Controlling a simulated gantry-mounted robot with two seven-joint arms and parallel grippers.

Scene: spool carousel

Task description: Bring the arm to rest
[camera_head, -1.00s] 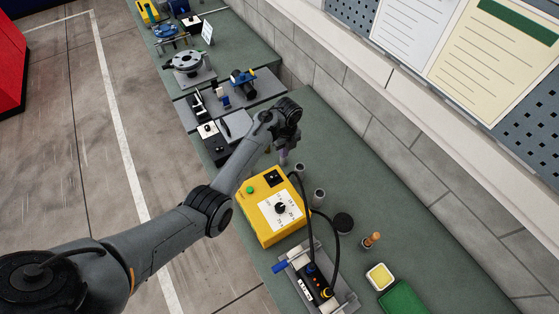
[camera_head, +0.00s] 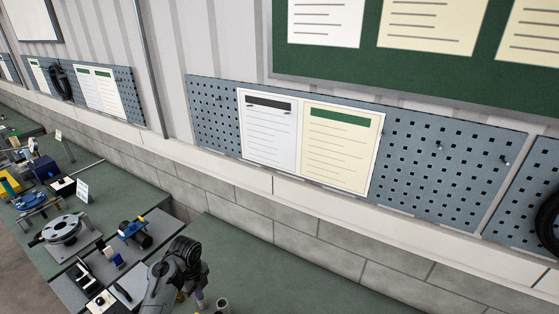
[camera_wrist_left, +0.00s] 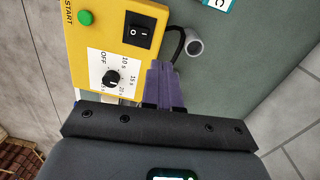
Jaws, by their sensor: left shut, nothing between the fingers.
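My left arm comes in at the bottom of the head view, only its wrist end showing. My left gripper (camera_head: 199,303) hangs below that wrist, partly cut off by the picture's lower edge. In the left wrist view its purple fingers (camera_wrist_left: 162,72) are together with nothing between them. They are beside the right edge of a yellow control box (camera_wrist_left: 93,38) with a green button, a black switch and a dial. Whether they touch the box is not clear. My right gripper is in neither view.
A grey tube (camera_wrist_left: 194,47) stands to the right of the fingers. In the head view, a round fixture (camera_head: 62,230) and a blue-and-black device (camera_head: 134,234) are on the bench left of my wrist. A pegboard (camera_head: 420,165) with sheets hangs on the wall behind.

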